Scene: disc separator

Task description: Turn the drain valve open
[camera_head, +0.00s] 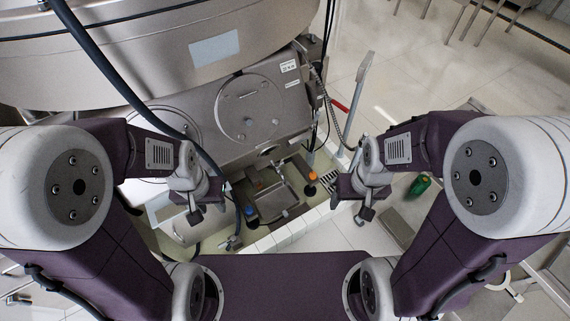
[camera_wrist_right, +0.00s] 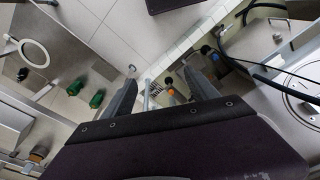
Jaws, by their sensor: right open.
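Below the steel separator is a sunken basin area with small fittings. An orange-topped black fitting (camera_head: 312,178) stands at its right side, and blue fittings (camera_head: 249,210) sit further left. I cannot tell for certain which of these is the drain valve. My right gripper (camera_head: 352,206) is open and empty, to the right of the basin and apart from the fittings. My left gripper (camera_head: 211,203) looks open and empty, left of the basin.
The steel separator (camera_head: 250,106) with its round covers fills the back. A hose (camera_head: 112,78) crosses its left side. A rail with a red part (camera_head: 341,106) stands at the right. White edging tiles (camera_head: 285,236) border the basin.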

